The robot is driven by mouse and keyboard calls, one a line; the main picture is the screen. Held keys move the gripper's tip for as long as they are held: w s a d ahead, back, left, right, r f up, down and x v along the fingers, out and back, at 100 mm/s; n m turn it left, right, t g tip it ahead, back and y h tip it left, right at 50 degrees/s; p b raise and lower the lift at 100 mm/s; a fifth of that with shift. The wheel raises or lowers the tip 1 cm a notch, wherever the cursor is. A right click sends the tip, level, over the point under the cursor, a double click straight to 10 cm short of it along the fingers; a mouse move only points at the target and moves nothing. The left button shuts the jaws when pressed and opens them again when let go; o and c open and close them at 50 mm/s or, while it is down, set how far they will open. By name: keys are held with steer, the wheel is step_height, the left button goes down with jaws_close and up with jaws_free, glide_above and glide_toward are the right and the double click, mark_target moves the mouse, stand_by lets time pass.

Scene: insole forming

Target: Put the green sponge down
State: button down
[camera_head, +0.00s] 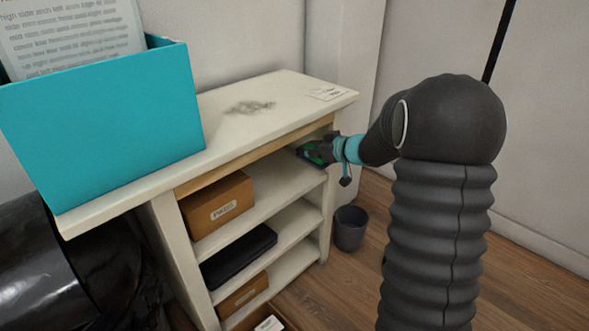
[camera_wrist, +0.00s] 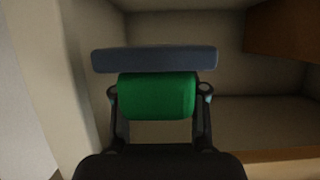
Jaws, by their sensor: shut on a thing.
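My gripper (camera_head: 325,150) reaches into the right end of the top compartment of the white shelf unit (camera_head: 335,100). It is shut on the green sponge (camera_head: 314,153), which shows small and dark in the head view. In the wrist view the green sponge (camera_wrist: 157,96) sits between the two fingers of my gripper (camera_wrist: 158,100). A blue-grey bar (camera_wrist: 154,60) lies across its far side; I cannot tell whether it is part of the sponge. I cannot tell whether the sponge touches the shelf board (camera_head: 275,190).
A brown box (camera_head: 217,205) stands left in the same compartment; its side shows in the wrist view (camera_wrist: 285,30). Lower shelves hold a black case (camera_head: 240,257) and another box (camera_head: 243,296). A teal bin (camera_head: 105,120) and dark smudge (camera_head: 249,107) are on top. A grey bucket (camera_head: 350,230) stands right.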

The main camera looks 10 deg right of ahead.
mark_target(294, 173)
steer(key=x, duration=0.4)
steer(key=s+a+f+b+x, duration=0.1)
steer(key=x, duration=0.1)
steer(key=shift+w, duration=0.15)
steer(key=shift+f+b, duration=0.75)
steer(key=shift+f, duration=1.2)
steer(key=shift+f, duration=0.15)
steer(key=c, duration=0.6)
jaws_free()
steer(key=shift+c, duration=0.2)
